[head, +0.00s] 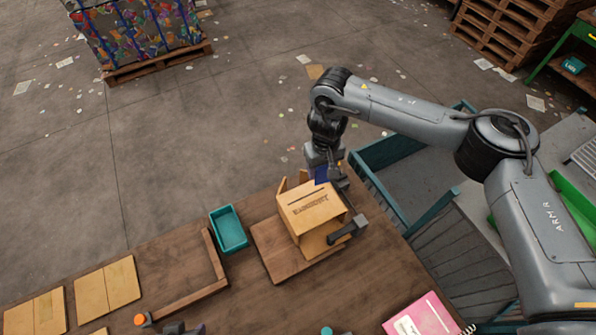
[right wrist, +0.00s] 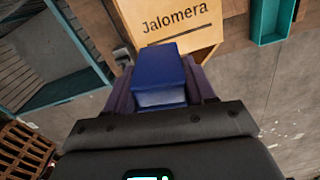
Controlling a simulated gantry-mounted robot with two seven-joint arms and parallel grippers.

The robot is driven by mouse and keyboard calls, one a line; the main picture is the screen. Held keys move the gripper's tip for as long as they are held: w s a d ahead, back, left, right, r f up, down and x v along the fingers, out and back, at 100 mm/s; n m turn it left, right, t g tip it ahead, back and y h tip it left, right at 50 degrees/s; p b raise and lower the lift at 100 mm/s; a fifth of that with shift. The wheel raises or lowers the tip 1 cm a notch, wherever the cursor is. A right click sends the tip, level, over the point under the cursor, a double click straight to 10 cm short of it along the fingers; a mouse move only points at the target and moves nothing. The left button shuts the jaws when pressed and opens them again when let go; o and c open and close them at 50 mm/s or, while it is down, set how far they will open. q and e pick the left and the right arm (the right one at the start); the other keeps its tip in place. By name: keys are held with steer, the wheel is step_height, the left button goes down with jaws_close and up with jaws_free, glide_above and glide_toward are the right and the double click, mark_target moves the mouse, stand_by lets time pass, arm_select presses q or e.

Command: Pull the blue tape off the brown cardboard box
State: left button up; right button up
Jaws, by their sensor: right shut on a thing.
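The brown cardboard box (head: 303,216) stands on a wooden board (head: 268,243) on the table, with dark lettering on its face and a flap raised at its back. It also shows at the top of the right wrist view (right wrist: 185,22). My right gripper (head: 325,173) is at the box's far side. It is shut on a blue block-like piece, the blue tape (right wrist: 160,77), which sits between its fingers close against the box edge. I cannot tell whether the tape still touches the box.
A dark clamp-like piece (head: 347,230) is at the box's right side. A teal tray (head: 229,229) and a wooden L-shaped rail (head: 215,256) lie to the left. A teal-framed bin (head: 388,150) stands beyond the table's right edge. A pink notebook (head: 424,317) lies in front.

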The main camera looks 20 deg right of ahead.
steer(key=shift+w+a+b, duration=0.2)
steer(key=shift+w+a, duration=0.05)
steer(key=shift+w, duration=1.15)
steer(key=shift+w+a+b, duration=0.2)
steer(key=shift+w, duration=1.2)
steer(key=shift+w, duration=0.1)
steer(key=shift+r, duration=0.1)
steer(key=w+r+p, duration=0.3)
steer(key=r+p, duration=0.2)
steer(key=shift+a+r, duration=0.25)
steer(key=shift+r, duration=0.15)
